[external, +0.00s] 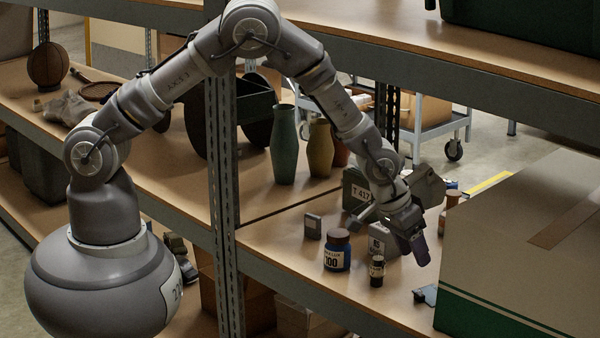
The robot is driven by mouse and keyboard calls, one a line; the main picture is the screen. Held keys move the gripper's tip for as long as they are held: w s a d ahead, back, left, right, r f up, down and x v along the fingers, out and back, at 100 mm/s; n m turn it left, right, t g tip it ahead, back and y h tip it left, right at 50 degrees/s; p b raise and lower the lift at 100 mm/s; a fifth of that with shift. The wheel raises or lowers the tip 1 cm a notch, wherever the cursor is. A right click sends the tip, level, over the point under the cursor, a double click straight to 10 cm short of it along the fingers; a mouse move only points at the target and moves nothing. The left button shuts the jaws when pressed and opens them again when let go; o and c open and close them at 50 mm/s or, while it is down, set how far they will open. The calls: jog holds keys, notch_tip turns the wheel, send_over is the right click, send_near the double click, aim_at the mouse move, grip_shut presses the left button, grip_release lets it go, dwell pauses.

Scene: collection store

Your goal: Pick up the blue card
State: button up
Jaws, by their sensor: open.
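A small flat blue piece (427,294) lies near the front edge of the shelf, beside the large box. It may be the blue card, but it is too small to be sure. My gripper (418,250) is open above the shelf, pointing down, with a dark purplish finger showing. It is above and slightly left of the blue piece and apart from it. The other finger is not clear in this view. No object shows between the jaws.
A blue jar (337,252), a small dark bottle (377,272) and a grey numbered block (382,241) stand left of my gripper. A large cardboard box (520,250) blocks the right side. A green vase (284,145) stands further back. A metal post (222,200) rises at the left.

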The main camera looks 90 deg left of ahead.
send_near(422, 293)
jog(key=shift+w+d+f+y, duration=0.2)
jog(key=shift+f+y, duration=0.1)
jog(key=shift+f, duration=0.2)
jog(key=b+x, duration=0.3)
jog(key=x, duration=0.4)
grip_shut()
